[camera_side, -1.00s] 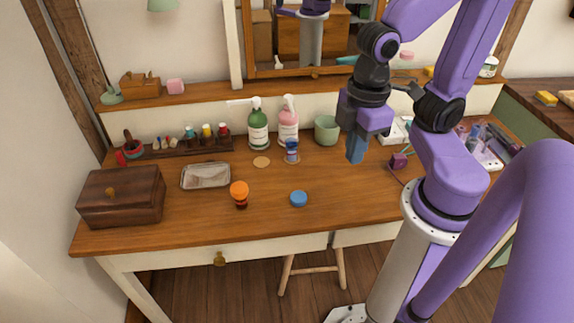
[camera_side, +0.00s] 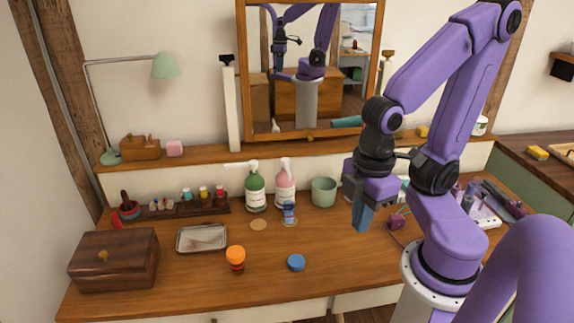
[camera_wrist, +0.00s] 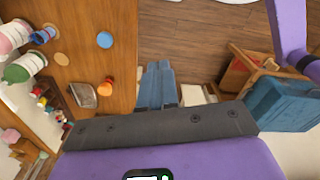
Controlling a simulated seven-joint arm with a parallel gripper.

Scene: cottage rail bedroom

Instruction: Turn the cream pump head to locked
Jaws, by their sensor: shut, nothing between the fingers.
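A green pump bottle (camera_side: 255,193) stands upright at the back of the desk. Its white pump head (camera_side: 250,165) has a long spout pointing left. A pink pump bottle (camera_side: 284,188) stands right beside it, with a pale head (camera_side: 285,164) whose spout direction is unclear. I cannot tell which head is the cream one. Both bottles show at the left edge of the wrist view, pink (camera_wrist: 14,36) and green (camera_wrist: 24,67). My gripper (camera_side: 362,222) is shut and empty above the desk, right of the bottles and apart from them. Its blue fingers (camera_wrist: 156,82) point down.
A small blue bottle (camera_side: 289,214) stands in front of the pink bottle. A green cup (camera_side: 323,191) stands between the bottles and my gripper. Desk space between is clear.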

